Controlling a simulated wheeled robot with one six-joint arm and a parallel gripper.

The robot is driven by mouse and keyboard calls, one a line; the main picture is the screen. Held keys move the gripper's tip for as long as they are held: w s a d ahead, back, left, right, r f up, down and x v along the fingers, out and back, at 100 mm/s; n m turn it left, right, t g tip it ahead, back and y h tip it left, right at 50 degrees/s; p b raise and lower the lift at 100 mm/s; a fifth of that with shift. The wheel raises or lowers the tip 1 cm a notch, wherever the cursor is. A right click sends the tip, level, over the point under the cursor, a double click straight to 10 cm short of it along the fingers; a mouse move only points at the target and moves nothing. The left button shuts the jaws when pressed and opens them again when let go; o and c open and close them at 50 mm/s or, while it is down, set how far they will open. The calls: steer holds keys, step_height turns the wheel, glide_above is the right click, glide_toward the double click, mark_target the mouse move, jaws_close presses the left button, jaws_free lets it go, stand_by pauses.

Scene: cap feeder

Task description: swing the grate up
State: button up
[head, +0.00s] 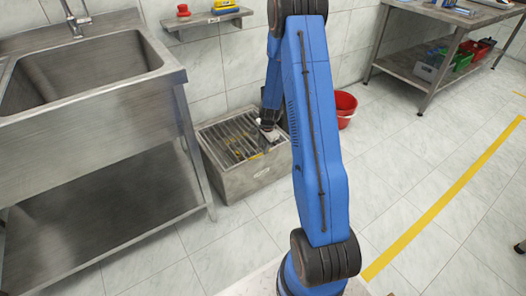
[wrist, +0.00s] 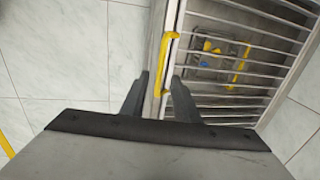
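The grate (head: 232,134) is a set of parallel metal bars lying flat over the top of a low grey metal box (head: 254,174) on the floor. In the wrist view the grate's bars (wrist: 262,42) run across the right side. A yellow handle (wrist: 166,50) stands at the grate's edge, beside the box's rim. My gripper (wrist: 159,88) is open, its two dark fingers on either side of the rim and the lower end of the handle. I cannot tell whether they touch it. In the head view my arm partly hides the box's right side.
Under the bars lies a grey tray-like thing (wrist: 205,52) with yellow pieces and a blue one. A steel sink (head: 85,70) stands left of the box, and a red bucket (head: 345,104) to its right. A wall shelf (head: 205,20) hangs above.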

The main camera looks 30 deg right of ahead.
steer(key=shift+w+f, duration=0.15)
steer(key=shift+f, duration=0.65)
steer(key=shift+w+f, duration=0.15)
steer(key=shift+f, duration=0.65)
jaws_close()
